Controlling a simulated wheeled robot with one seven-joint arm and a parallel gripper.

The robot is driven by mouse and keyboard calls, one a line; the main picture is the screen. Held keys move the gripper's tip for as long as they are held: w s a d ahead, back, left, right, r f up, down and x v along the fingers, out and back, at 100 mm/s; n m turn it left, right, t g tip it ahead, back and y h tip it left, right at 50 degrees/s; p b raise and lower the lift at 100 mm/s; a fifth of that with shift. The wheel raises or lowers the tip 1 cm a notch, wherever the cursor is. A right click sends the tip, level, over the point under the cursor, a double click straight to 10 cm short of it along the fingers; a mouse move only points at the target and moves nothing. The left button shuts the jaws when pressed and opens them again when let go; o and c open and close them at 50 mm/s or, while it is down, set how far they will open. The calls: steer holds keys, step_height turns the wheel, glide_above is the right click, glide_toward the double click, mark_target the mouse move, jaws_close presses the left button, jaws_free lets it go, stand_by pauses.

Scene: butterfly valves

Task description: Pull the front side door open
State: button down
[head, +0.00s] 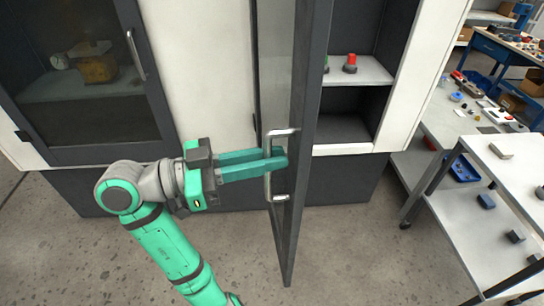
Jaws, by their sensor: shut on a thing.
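The front side door (309,130) is a dark-framed panel with glass, swung out from the white cabinet so that its edge points toward me. A silver bar handle (283,198) is fixed to its left face. My gripper (276,160) reaches in from the left with its green fingers at the upper part of the handle. It is shut on the handle. The fingers hide part of the bar.
The opened compartment (357,72) shows a shelf with a red-topped object (350,63). A second, closed glass door (82,75) is at the left. White-topped tables (515,185) with small parts stand at the right. The floor (345,250) in front is clear.

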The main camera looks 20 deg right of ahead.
steer(key=c, duration=2)
jaws_free()
steer(key=shift+c, duration=0.2)
steer(key=w+a, duration=0.1)
steer(key=a, duration=0.9)
steer(key=shift+w+a, duration=0.15)
steer(key=shift+w, duration=0.05)
